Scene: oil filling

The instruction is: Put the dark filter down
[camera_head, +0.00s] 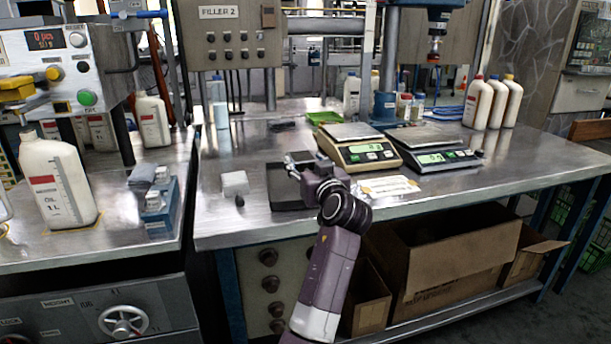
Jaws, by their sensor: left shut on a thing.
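My left gripper (295,161) is over the front part of the steel bench, above a flat dark mat (284,203). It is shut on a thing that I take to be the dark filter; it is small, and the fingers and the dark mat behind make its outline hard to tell. I cannot tell whether it touches the mat. A white block-like item (235,183) stands left of the mat, with a small dark knob-like thing (239,201) in front of it. My right gripper is not in view.
Two scales (358,152) (440,157) stand right of the gripper, with a paper label (391,187) in front. White oil bottles (478,101) stand at the back right. An oil bottle (57,182) and a blue box (158,207) are on the left bench. Cardboard boxes (455,262) lie below.

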